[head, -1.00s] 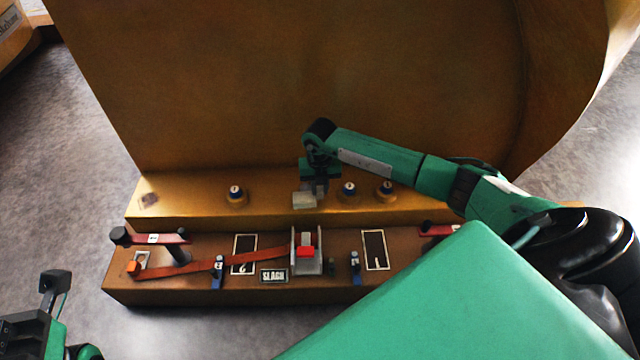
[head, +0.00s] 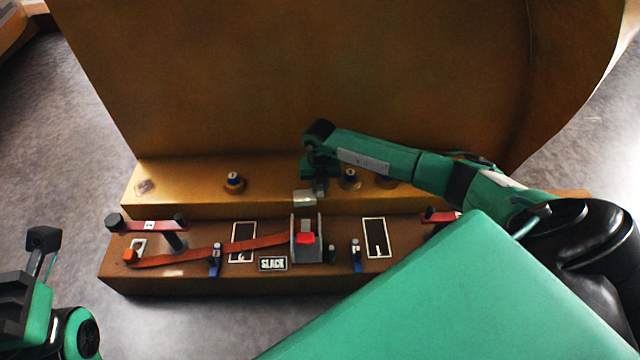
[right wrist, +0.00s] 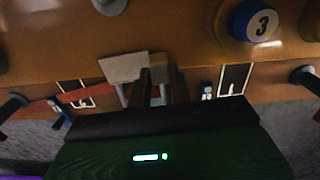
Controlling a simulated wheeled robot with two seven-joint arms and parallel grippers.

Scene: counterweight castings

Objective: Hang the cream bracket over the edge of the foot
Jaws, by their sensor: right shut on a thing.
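The cream bracket (head: 305,198) is a small pale angled plate. My right gripper (head: 318,186) is shut on it. The bracket is at the front edge of the foot (head: 200,187), the mustard-yellow ledge at the base of the casting, left of the knob marked 3 (head: 349,180). I cannot tell whether it touches the edge. In the right wrist view the bracket (right wrist: 124,68) shows beyond the dark fingers (right wrist: 150,88), its lower part hidden. My left gripper (head: 42,240) is partly in view at the lower left, apart from everything; its jaw opening is unclear.
A brown lower block (head: 150,282) lies in front of the foot. It carries a red strap (head: 190,255), a grey buckle with a red tab (head: 306,240), a SLACK plate (head: 273,264) and red-handled levers (head: 150,224). Another knob (head: 234,182) stands left on the foot.

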